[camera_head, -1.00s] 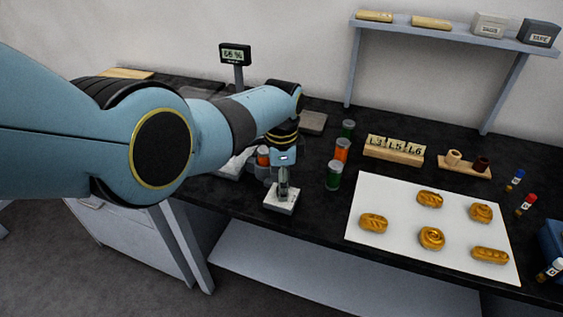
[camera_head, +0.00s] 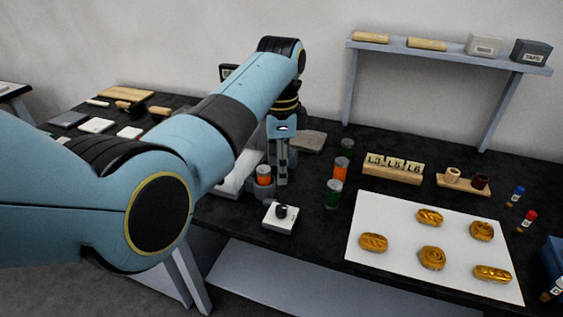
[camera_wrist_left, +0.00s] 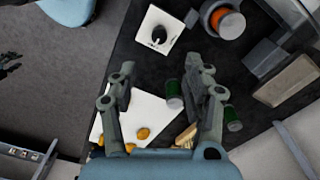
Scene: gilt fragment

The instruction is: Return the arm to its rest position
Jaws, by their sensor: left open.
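My left arm comes in from the left in the head view and reaches over the black bench. My left gripper (camera_head: 282,180) points down above the bench, just behind a small white box with a black knob (camera_head: 281,213). The jaws are open and empty in the left wrist view (camera_wrist_left: 163,82), with bench showing between the fingers. The knob box also shows there, at the top (camera_wrist_left: 159,31), apart from the fingers.
A white sheet (camera_head: 385,272) with several gilt pieces lies to the right. Jars with green and orange contents (camera_head: 333,195) stand beside the gripper. A labelled block rack (camera_head: 392,174) is behind the sheet. A wall shelf (camera_head: 450,53) is at the back. A display (camera_head: 226,71) is partly hidden by my arm.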

